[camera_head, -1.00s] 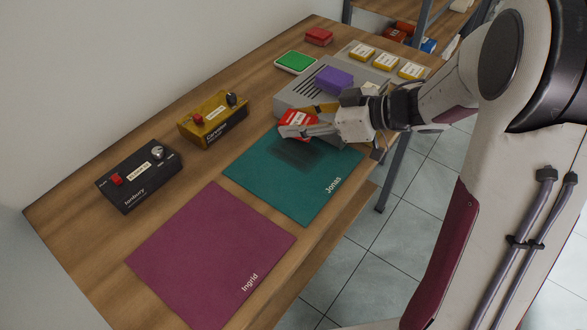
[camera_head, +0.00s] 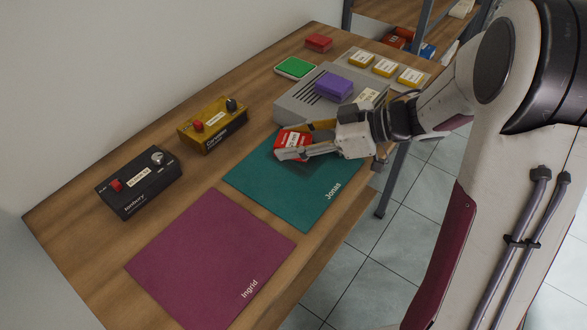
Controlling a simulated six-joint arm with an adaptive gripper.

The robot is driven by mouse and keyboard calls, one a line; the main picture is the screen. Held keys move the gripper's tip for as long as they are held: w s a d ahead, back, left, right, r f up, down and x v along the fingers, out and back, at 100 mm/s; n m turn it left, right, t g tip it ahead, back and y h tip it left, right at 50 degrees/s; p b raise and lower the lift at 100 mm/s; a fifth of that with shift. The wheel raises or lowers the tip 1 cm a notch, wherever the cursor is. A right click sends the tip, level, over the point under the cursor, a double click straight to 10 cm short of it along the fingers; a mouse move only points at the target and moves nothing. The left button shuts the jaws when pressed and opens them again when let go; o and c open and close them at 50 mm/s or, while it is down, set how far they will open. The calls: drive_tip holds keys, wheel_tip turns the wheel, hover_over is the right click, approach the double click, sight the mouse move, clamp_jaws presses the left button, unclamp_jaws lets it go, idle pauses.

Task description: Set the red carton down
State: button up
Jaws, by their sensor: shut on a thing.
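The red carton (camera_head: 292,139) has a white label on top and is at the far part of the teal mat marked Jonas (camera_head: 304,195). My gripper (camera_head: 293,146) is shut on the red carton, with one finger on its near side and the other on its far side. The carton is low at the mat; whether its underside touches the mat is hard to tell. The fingers hide part of its sides.
A magenta mat marked Ingrid (camera_head: 210,255) lies nearer. A black box (camera_head: 139,182) and a yellow box (camera_head: 213,125) with knobs stand along the wall side. A grey vented unit (camera_head: 300,97) bearing a purple block (camera_head: 334,85) is just behind the carton.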

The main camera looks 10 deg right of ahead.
hover_over(294, 176)
drive_tip(key=shift+f, duration=2.3)
drive_tip(key=shift+f, duration=1.85)
drive_tip(key=shift+f, duration=0.2)
drive_tip(key=o, duration=1.2)
drive_tip(key=shift+r, duration=0.15)
drive_tip(key=shift+s+d+r, duration=0.1)
drive_tip(key=shift+v, duration=5.85)
